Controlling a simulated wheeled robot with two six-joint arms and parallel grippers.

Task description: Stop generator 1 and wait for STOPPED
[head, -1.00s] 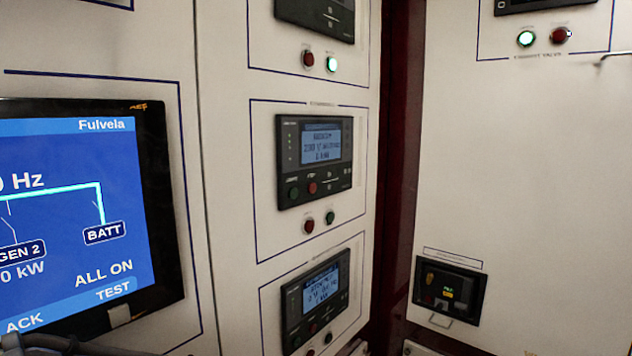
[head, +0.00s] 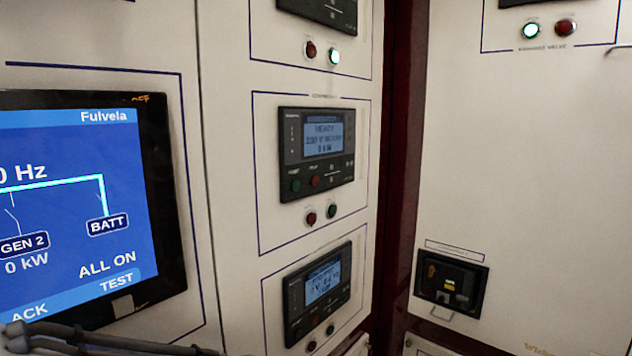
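A generator control panel (head: 317,190) is in the middle of the head view, set in a white cabinet wall. Its blue screen (head: 323,139) seems to read READY, with a voltage line and 0 kW; its heading is too small to read surely. A green button (head: 295,186) and a red button (head: 314,181) sit under the screen. Below are a dark red lamp (head: 311,218) and a dark green lamp (head: 332,210). A similar panel (head: 316,290) is lower down, its screen text unclear. Neither of my grippers shows.
Another panel (head: 318,12) above is cut off, with a lit green lamp (head: 334,56) beneath. A large blue display (head: 80,200) at left shows GEN 2 at 0 kW, and BATT. A small black unit (head: 452,284) is on the right wall. Dark tubular parts cross the bottom left.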

